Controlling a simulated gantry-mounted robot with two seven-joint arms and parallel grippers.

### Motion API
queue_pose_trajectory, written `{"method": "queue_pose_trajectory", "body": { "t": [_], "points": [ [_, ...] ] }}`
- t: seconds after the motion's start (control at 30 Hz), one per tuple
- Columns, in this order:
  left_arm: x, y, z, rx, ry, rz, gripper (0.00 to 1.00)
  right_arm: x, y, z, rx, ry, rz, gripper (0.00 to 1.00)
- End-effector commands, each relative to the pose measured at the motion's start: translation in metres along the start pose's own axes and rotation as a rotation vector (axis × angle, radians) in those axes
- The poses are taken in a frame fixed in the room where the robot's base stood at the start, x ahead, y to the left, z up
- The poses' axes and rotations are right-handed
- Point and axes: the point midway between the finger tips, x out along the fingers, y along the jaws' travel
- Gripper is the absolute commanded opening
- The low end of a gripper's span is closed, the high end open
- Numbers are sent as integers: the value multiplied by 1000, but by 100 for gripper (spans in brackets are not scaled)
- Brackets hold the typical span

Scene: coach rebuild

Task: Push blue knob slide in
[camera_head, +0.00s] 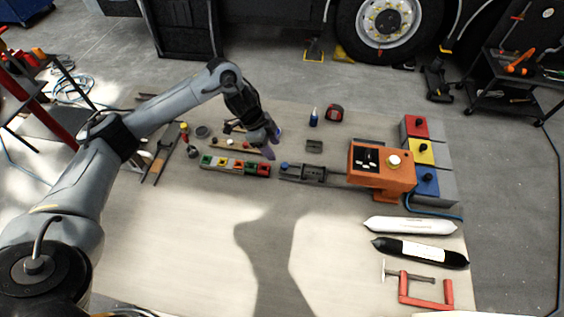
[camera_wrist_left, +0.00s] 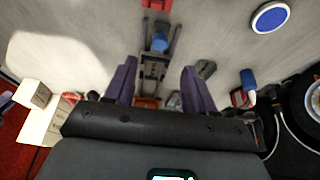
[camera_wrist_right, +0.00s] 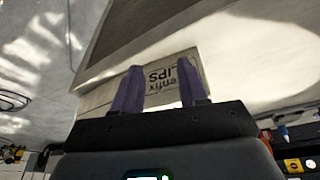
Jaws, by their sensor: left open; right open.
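The blue knob (camera_head: 284,165) sits at the left end of a dark slide on a rail (camera_head: 305,173) on the table. In the left wrist view the blue knob (camera_wrist_left: 160,42) stands on the dark slide (camera_wrist_left: 154,68), seen between and beyond my purple fingers. My left gripper (camera_head: 270,143) is open and empty, above and just behind the knob, apart from it. Its spread fingers also show in the left wrist view (camera_wrist_left: 159,75). My right gripper (camera_wrist_right: 160,92) is open and empty in the right wrist view; it is outside the head view.
An orange box with a white button (camera_head: 382,168) stands right of the slide. A row of coloured blocks (camera_head: 236,166) lies to its left. Red, yellow and blue switch boxes (camera_head: 420,152) stand at the right. A labelled box (camera_wrist_right: 176,82) lies before my right gripper. The table's front is clear.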

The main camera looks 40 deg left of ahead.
Motion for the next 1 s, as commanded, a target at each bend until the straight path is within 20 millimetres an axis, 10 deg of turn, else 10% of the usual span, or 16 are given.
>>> {"method": "queue_pose_trajectory", "body": {
  "t": [0.5, 1.0],
  "points": [
    [77, 1, 0, 3, 0, 0, 55, 0, 2, 0, -6, 1, 5, 43],
    [88, 0, 0, 3, 0, -2, 53, 0, 2, 0, -5, 1, 5, 43]
  ]
}}
